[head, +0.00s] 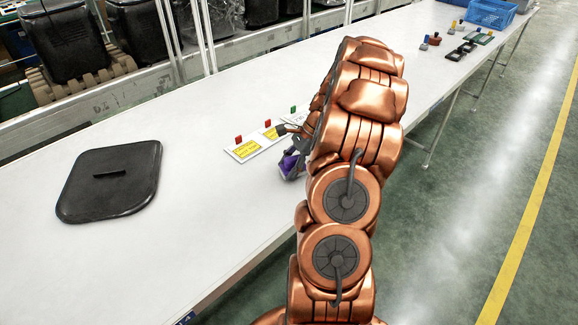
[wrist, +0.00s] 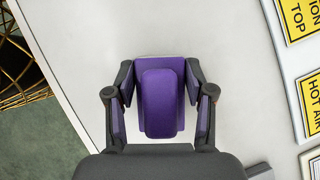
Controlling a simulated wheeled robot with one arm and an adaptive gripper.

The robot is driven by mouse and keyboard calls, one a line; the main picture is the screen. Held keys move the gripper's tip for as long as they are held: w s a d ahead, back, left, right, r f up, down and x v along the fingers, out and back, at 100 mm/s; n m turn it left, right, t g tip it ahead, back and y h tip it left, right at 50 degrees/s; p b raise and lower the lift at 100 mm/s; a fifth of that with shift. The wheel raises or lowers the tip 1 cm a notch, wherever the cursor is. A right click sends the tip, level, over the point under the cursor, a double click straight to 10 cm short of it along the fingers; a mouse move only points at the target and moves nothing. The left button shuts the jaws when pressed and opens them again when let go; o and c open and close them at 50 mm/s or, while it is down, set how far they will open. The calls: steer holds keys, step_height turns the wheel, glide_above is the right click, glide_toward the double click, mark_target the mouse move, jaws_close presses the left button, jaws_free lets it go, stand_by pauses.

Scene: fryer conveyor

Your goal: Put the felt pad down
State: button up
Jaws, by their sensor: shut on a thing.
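The felt pad (wrist: 162,103) is a purple block with a rounded raised top, seen in the wrist view between the two dark fingers. My gripper (wrist: 161,110) is shut on it, one finger at each side. The pale tabletop (wrist: 225,45) lies beneath; I cannot tell whether the pad touches it. In the head view the gripper (head: 292,168) is low over the table near its front edge, with purple showing, and my arm hides part of it.
Yellow-labelled white plates (head: 247,150) with small coloured tabs lie just beyond the gripper. A black square lid (head: 112,180) lies on the table to the left. A blue crate (head: 491,13) and small parts are at the far end. The table between lid and plates is clear.

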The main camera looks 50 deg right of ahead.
steer(key=shift+f, duration=0.25)
steer(key=shift+f, duration=0.15)
steer(key=o, duration=1.1)
